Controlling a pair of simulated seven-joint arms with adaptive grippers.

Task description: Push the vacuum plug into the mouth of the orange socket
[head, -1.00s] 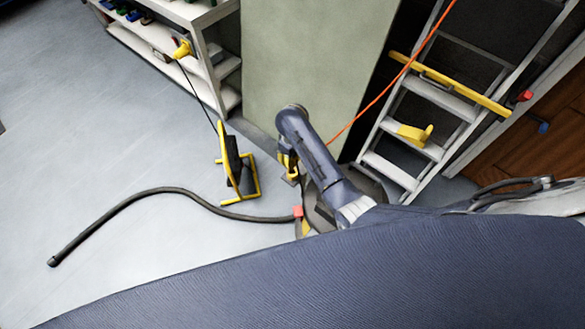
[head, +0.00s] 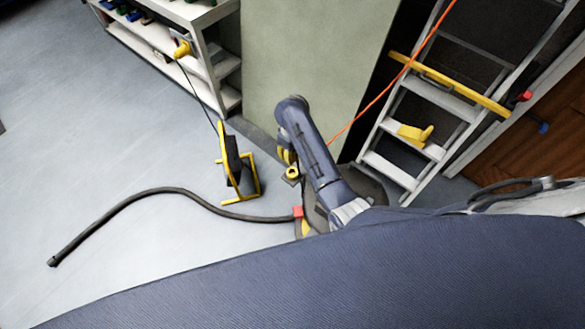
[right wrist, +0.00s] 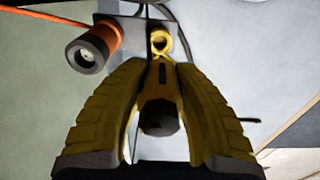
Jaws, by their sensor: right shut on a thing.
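My right gripper (right wrist: 160,72) is shut on the vacuum plug (right wrist: 160,117), whose dark end shows between the yellow fingers. In the head view the gripper (head: 285,154) is partly hidden by my right arm. The orange socket (right wrist: 102,42) is up and left of the plug in the right wrist view, apart from it. Its round grey mouth (right wrist: 86,55) faces the camera. The socket is hidden in the head view. My left gripper is not in view.
A yellow ring (right wrist: 160,41) sits close beyond the plug. An orange cord (head: 395,82) runs past the green panel (head: 305,60) and ladder (head: 440,95). A black-and-yellow stand (head: 232,165) and the vacuum hose (head: 140,197) are on the floor.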

